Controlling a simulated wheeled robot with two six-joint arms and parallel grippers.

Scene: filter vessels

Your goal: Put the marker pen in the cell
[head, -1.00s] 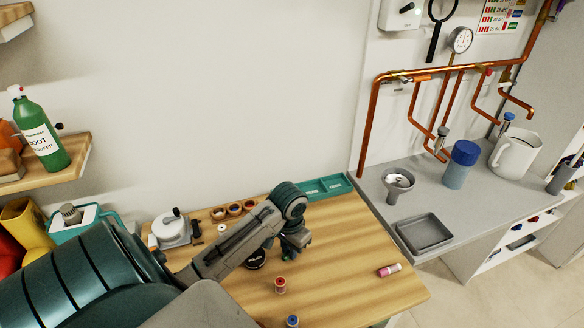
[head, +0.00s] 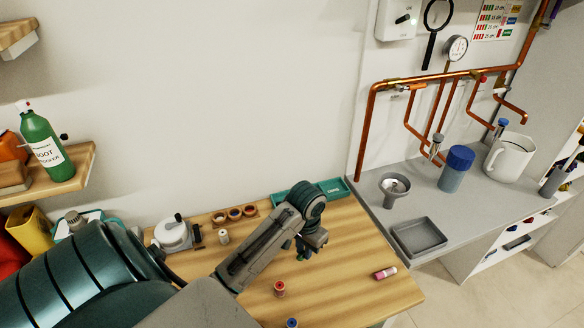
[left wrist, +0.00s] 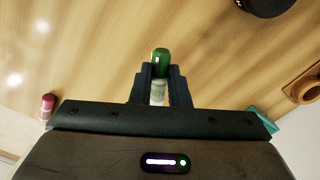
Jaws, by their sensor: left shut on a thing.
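My left gripper (head: 303,254) is over the wooden table, at the end of the arm from the left. In the left wrist view the fingers (left wrist: 160,92) are shut on a small marker pen with a green cap (left wrist: 161,60) and a pale body. The fingers cover its sides. In the head view I cannot make out the held pen clearly. A teal compartmented tray (head: 335,187) lies at the table's back edge, beyond the gripper and partly behind my arm. I cannot tell which compartment is the cell. My right gripper is not in view.
A red-topped piece (head: 279,288) and a blue-topped one (head: 291,322) stand on the table. A pink-and-white one (head: 385,273) lies at right. Wooden rings (head: 235,213), a white cranked device (head: 174,234) and a pale spool (head: 224,237) are behind. A grey tray (head: 419,237) sits on the bench.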

